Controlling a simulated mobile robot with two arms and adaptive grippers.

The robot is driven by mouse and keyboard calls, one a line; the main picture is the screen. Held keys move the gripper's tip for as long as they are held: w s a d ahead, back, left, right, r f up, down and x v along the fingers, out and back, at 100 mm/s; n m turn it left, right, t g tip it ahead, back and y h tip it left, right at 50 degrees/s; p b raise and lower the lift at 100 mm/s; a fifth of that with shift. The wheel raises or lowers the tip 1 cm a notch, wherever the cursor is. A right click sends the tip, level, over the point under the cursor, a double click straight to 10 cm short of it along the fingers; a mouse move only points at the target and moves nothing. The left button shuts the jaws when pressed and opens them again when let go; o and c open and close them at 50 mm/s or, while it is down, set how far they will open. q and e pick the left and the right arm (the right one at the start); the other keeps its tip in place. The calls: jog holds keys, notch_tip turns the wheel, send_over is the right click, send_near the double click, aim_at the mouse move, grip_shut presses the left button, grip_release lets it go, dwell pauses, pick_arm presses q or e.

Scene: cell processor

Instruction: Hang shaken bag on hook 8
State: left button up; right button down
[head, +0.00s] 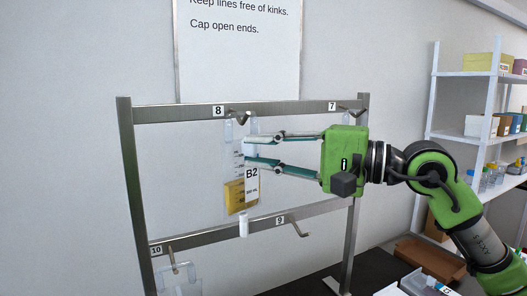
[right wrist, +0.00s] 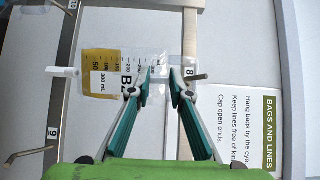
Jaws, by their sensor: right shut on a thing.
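A clear bag (head: 234,197) with amber liquid low in it and a label reading B2 is upright in front of the rack, just under hook 8 (head: 241,118). My right gripper (head: 247,150) comes from the right and is shut on the bag's upper part. In the right wrist view the bag (right wrist: 98,64) lies sideways behind the fingers, and hook 8 (right wrist: 197,77) sticks out beside its top end. The bag's top is close to the hook; I cannot tell whether its eye is around it. My left gripper is not in view.
The metal rack (head: 129,165) also carries hook 7 (head: 346,110), bare hook 9 (head: 298,229) and hook 10 (head: 176,267), where another clear bag (head: 187,287) shows. A shelf (head: 470,138) with boxes and bottles stands at right. A white tray (head: 415,283) lies at lower right.

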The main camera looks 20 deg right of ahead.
jog(key=shift+f+b, duration=0.2)
jog(key=shift+b, duration=0.2)
dwell(0.3)
jog(key=c, duration=1.8)
grip_release()
jog(key=o, duration=0.5)
